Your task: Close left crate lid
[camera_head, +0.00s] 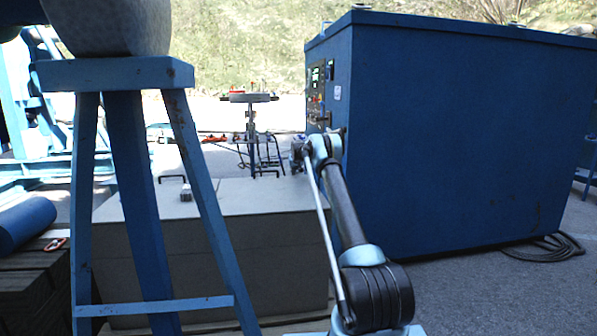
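A grey crate (280,250) stands in front of me, with a flat grey top (235,195) that looks level. A black handle (172,178) stands at the left of the top and another black handle (266,172) at the right. A small metal piece (186,194) sits near the left handle. I cannot tell where one lid ends and another begins, or whether the left lid is fully down. My gripper (298,156) is at the far end of my arm, near the crate's back right corner; it is too small and overlapped to read its fingers.
A blue stand (115,75) with splayed legs is in front and hides the crate's left part. A large blue cabinet (450,130) stands close on the right. A blue cylinder (22,222) lies at far left.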

